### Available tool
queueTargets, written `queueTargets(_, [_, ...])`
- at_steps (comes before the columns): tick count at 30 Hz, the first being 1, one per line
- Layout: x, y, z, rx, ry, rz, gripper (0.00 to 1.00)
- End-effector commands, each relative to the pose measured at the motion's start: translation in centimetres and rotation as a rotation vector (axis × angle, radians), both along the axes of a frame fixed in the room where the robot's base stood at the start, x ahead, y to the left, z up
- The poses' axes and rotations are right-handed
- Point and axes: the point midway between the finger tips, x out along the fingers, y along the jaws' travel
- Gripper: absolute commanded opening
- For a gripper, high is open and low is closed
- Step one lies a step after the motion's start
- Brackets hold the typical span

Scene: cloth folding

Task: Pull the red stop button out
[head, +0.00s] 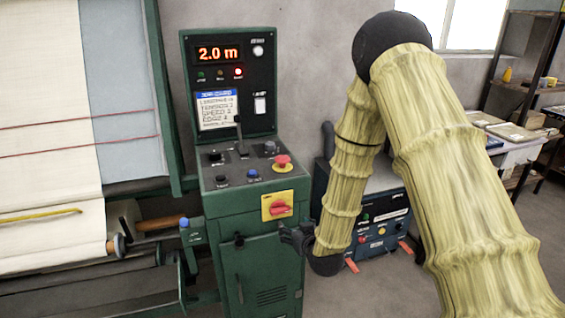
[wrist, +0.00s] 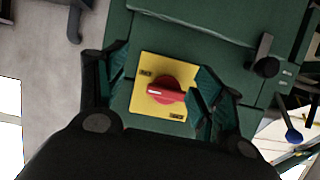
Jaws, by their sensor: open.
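The red stop button (head: 282,160) is a mushroom head on a yellow base, on the sloped top of the green control cabinet (head: 255,245). Below it, on the cabinet's front, is a red rotary switch (head: 280,208) on a yellow plate. My gripper (head: 291,240) is in front of the cabinet, lower than the stop button. In the wrist view my gripper (wrist: 160,88) is open and empty, with its fingers on either side of the yellow plate and the red rotary switch (wrist: 165,90). I cannot tell whether the fingers touch the panel. The stop button is not clearly visible in the wrist view.
A black lever (head: 240,138) and several knobs stand on the cabinet top, left of the stop button. The upright display panel (head: 218,53) reads 2.0 m. A dark machine box (head: 375,220) stands behind my arm. A cloth roller frame (head: 60,215) is at the left.

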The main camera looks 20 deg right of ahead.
Motion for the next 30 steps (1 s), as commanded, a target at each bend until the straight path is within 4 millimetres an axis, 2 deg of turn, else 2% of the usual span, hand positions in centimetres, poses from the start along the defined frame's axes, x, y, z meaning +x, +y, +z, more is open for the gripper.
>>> queueTargets(1, [1.8, -0.3, 2.8, -0.001, -0.072, -0.002, 0.68])
queueTargets(3, [3.7, -0.7, 6.2, -0.003, -0.156, -0.003, 0.68])
queueTargets(6, [5.5, -1.2, 10.2, -0.006, -0.252, -0.004, 0.68])
queueTargets(9, [6.6, -1.5, 13.1, -0.009, -0.318, -0.005, 0.68])
queueTargets(12, [7.2, -1.7, 14.7, -0.011, -0.356, -0.006, 0.68])
queueTargets(20, [9.3, -1.6, 15.3, -0.011, -0.368, -0.006, 0.68])
queueTargets(30, [14.7, -1.4, 15.3, -0.011, -0.368, -0.005, 0.68])
